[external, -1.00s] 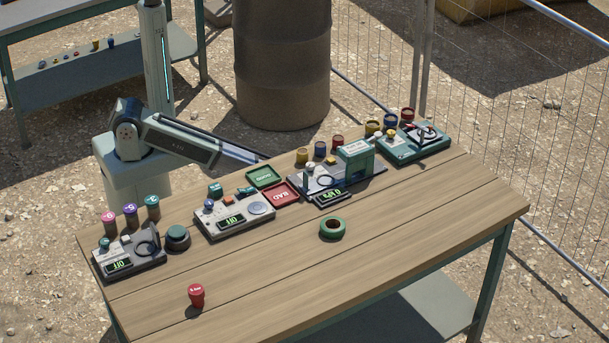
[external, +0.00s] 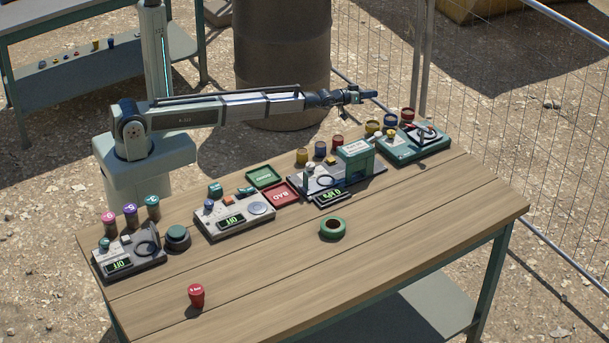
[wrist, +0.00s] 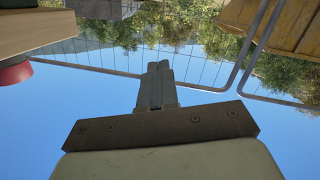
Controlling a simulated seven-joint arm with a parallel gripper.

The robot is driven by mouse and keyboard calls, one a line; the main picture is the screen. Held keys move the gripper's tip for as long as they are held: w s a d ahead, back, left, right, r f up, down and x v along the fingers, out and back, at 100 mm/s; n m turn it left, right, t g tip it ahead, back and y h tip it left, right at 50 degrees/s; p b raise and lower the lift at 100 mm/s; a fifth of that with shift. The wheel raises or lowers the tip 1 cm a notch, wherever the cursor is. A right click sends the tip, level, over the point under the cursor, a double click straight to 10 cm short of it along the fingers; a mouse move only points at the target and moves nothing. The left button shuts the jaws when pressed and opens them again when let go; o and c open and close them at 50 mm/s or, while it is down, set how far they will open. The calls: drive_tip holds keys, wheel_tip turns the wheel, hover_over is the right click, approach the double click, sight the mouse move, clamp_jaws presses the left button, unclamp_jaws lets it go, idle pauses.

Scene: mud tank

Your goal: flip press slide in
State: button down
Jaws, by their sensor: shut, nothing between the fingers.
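My gripper (external: 370,94) is shut and empty, held in the air above the bench's back right side, pointing right. In the wrist view its closed fingers (wrist: 157,80) stand out against the sky and fence. On the bench, a device with a green housing (external: 356,152) has a small lit display (external: 331,195) in front. A teal device (external: 415,143) with a dial stands at the far right. A grey device (external: 233,216) with knobs reads OFF, and another grey device (external: 128,252) at the left end also reads OFF. My gripper touches none of them.
Green GOOD (external: 264,176) and red BAD (external: 281,193) trays lie mid-bench. A green ring (external: 332,228) and a red cup (external: 196,296) stand nearer the front. Several coloured pots line the back. The front right of the bench (external: 430,215) is clear. A wire fence stands behind.

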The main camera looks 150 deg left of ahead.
drive_tip(key=s+a+r+n+g, duration=0.15)
drive_tip(key=s+r+n, duration=0.25)
drive_tip(key=s+r, duration=0.4)
drive_tip(key=w+d+r, duration=0.3)
drive_tip(key=w+r, duration=0.2)
drive_tip(key=r, duration=0.4)
drive_tip(key=w+d+m+t+h, duration=0.1)
drive_tip(key=w+d+m+h, duration=0.3)
drive_tip(key=w+d, duration=1.05)
drive_tip(key=w+d+m+t+h, duration=0.15)
drive_tip(key=w+d+m, duration=0.45)
drive_tip(key=w+d, duration=0.85)
drive_tip(key=w+d+m+g, duration=0.1)
drive_tip(key=w+d+m, duration=0.3)
drive_tip(key=d, duration=0.9)
drive_tip(key=w+d+f+m+g+h, duration=0.1)
drive_tip(key=w+d+m, duration=0.3)
drive_tip(key=d, duration=0.9)
drive_tip(key=w+d+f+m+g, duration=0.1)
drive_tip(key=w+d+m, duration=0.2)
drive_tip(key=d, duration=0.9)
drive_tip(key=shift+w+d+f+m+g+h, duration=0.15)
drive_tip(key=shift+w+d+m+g+h, duration=0.2)
drive_tip(key=shift+m, duration=0.95)
